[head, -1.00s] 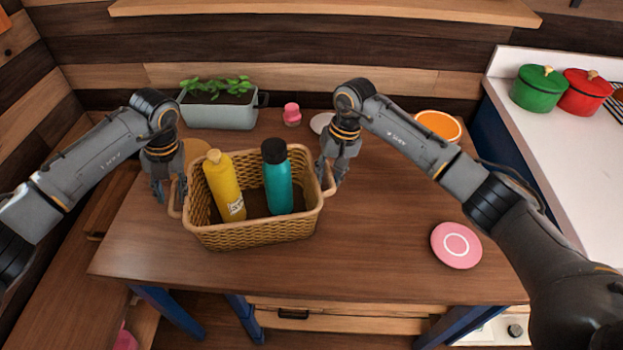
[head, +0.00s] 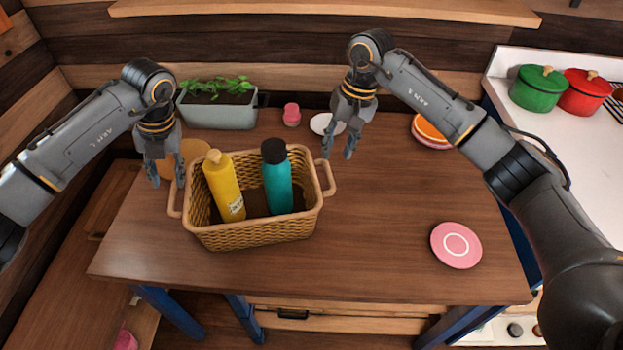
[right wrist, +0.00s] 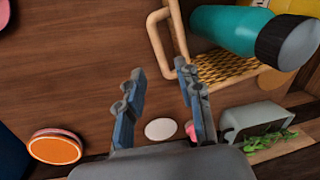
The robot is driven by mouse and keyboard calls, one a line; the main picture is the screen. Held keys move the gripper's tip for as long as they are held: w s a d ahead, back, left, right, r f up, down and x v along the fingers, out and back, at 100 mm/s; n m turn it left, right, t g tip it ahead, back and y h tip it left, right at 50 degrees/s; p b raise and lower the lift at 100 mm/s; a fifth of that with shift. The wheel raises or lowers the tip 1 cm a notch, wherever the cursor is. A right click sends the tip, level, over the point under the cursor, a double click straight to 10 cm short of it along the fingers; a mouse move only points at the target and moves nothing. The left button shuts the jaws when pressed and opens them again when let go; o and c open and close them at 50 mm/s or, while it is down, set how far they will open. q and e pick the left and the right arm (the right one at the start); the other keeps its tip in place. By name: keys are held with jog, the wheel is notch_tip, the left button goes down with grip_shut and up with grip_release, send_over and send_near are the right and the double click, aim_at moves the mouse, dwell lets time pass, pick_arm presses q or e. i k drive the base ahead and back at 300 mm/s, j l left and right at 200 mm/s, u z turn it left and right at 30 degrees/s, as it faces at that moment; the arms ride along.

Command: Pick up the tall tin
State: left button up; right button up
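I cannot make out a thing that is clearly a tall tin. A wicker basket (head: 262,233) stands on the table and holds a yellow bottle (head: 223,187) and a teal bottle with a black cap (head: 278,182). My left gripper (head: 167,182) is open and empty above the basket's left handle. My right gripper (head: 339,154) is open and empty, up and behind the basket's right handle. In the right wrist view, the open fingers (right wrist: 164,82) show nothing between them, with the basket handle (right wrist: 157,35) beyond and the teal bottle (right wrist: 225,28) at upper right.
A grey planter (head: 219,114), a pink-capped jar (head: 292,115) and a white disc (head: 322,124) stand at the back. The table right of the basket is mostly clear.

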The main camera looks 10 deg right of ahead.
aim_at(231, 205)
jog(key=k, duration=1.5)
